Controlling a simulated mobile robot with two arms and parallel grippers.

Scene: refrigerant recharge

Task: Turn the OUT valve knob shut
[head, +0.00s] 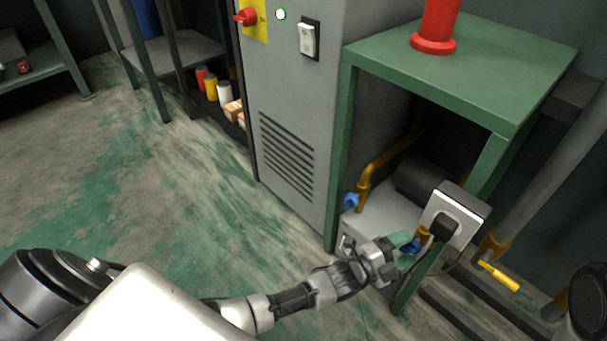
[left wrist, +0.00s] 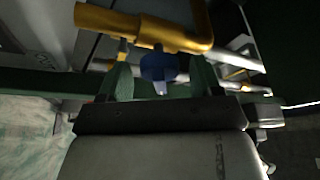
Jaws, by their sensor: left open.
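A blue valve knob (head: 411,247) sits low by the green table's front right leg; no label on it is readable. In the left wrist view the blue knob (left wrist: 158,67) hangs under a yellow pipe (left wrist: 145,27). My left gripper (head: 405,243) reaches in under the table. In the left wrist view its two green fingers (left wrist: 160,76) are apart, one on each side of the knob, with visible gaps. A second blue knob (head: 351,200) is further back left, by a bent yellow pipe (head: 376,166). My right gripper is not in view.
The green table (head: 460,55) stands over the piping, with a red cylinder (head: 435,28) on top. A grey box with a black plug (head: 444,228) is just right of the gripper. A grey cabinet (head: 290,110) stands left. A yellow handle (head: 499,276) is at right. The left floor is clear.

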